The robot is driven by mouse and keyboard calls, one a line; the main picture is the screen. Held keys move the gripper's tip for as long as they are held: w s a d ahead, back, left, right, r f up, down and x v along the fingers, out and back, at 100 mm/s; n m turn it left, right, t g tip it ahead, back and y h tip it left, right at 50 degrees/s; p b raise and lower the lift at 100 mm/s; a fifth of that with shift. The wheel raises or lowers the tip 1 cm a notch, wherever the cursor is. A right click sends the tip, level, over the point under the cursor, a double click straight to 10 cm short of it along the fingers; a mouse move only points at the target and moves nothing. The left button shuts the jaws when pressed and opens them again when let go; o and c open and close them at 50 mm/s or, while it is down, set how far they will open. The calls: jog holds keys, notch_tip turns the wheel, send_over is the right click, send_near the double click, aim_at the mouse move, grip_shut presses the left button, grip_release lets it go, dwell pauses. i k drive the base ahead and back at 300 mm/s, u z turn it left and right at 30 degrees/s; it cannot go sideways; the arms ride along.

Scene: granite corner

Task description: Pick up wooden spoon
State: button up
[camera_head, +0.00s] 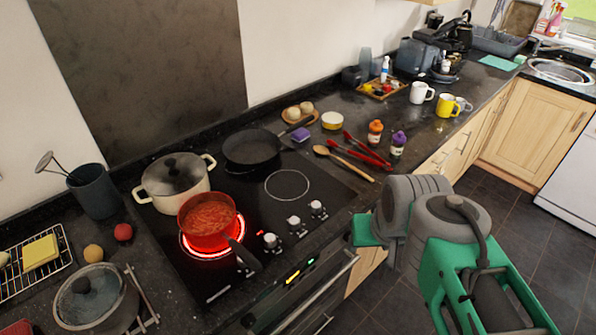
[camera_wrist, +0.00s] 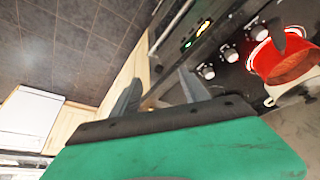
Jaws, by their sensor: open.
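The wooden spoon (camera_head: 345,163) lies on the dark counter right of the hob in the head view, bowl toward the hob and handle toward the counter's front edge. Red tongs (camera_head: 362,152) lie just behind it. My gripper (camera_wrist: 160,92) shows in the wrist view with its two grey fingers apart and nothing visible between them. In the head view my arm is in front of the counter, to the right of and nearer than the spoon; the fingers are hidden there. I cannot make out the spoon in the wrist view.
A red pot (camera_head: 208,222) sits on a glowing burner; its handle points toward the front edge. A black pan (camera_head: 252,149) and cream pot (camera_head: 172,182) stand behind. Spice jars (camera_head: 375,132) stand close right of the tongs. The counter's front edge lies between arm and spoon.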

aim_at(322, 150)
jog(key=z, duration=1.55)
jog(key=i, duration=3.2)
jog(key=z, duration=5.75)
